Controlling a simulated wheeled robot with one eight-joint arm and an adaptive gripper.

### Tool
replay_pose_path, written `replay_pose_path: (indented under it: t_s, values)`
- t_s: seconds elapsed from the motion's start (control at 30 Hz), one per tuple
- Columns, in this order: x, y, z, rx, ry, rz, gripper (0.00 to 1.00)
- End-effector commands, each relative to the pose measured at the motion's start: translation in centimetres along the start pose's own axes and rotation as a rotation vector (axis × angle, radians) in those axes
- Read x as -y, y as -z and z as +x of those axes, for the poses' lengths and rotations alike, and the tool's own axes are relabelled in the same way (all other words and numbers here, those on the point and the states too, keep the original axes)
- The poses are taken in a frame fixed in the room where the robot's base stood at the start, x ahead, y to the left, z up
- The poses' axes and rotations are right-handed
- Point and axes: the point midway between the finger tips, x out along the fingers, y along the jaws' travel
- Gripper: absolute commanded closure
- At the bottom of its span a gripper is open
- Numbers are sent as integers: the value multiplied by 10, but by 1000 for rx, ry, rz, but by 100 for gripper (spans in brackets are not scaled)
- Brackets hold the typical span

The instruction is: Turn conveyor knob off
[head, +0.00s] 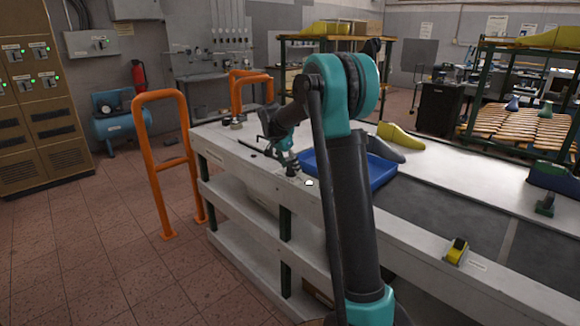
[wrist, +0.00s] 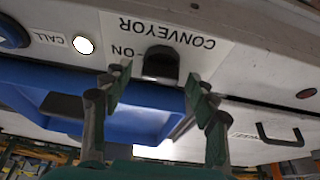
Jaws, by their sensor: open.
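The conveyor knob (wrist: 161,62) is a dark block on a white panel labelled CONVEYOR (wrist: 200,42), which appears upside down in the wrist view. The word ON is printed to its left in that view; no OFF mark shows. My gripper (wrist: 155,88) is open and empty, its two fingers apart on either side of the knob's line. The knob lies just beyond the fingertips; I cannot tell if they touch it. In the head view my gripper (head: 286,161) hangs low over the bench's near edge, by a small dark piece that seems to be the knob (head: 292,170).
A blue tray (head: 384,176) lies on the bench just right of my gripper. Yellow and grey shoe lasts (head: 399,139) stand behind. An orange rail (head: 165,163) stands at the bench's left end.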

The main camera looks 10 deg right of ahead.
Motion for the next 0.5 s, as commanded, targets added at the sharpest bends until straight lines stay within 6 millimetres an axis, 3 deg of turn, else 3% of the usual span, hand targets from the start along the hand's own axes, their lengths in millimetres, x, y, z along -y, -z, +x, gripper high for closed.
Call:
replay_pose_path:
  t_s: [0.13,0.5]
  values:
    - [0,0,0,0,0,0,44]
    - [0,0,0,0,0,0,90]
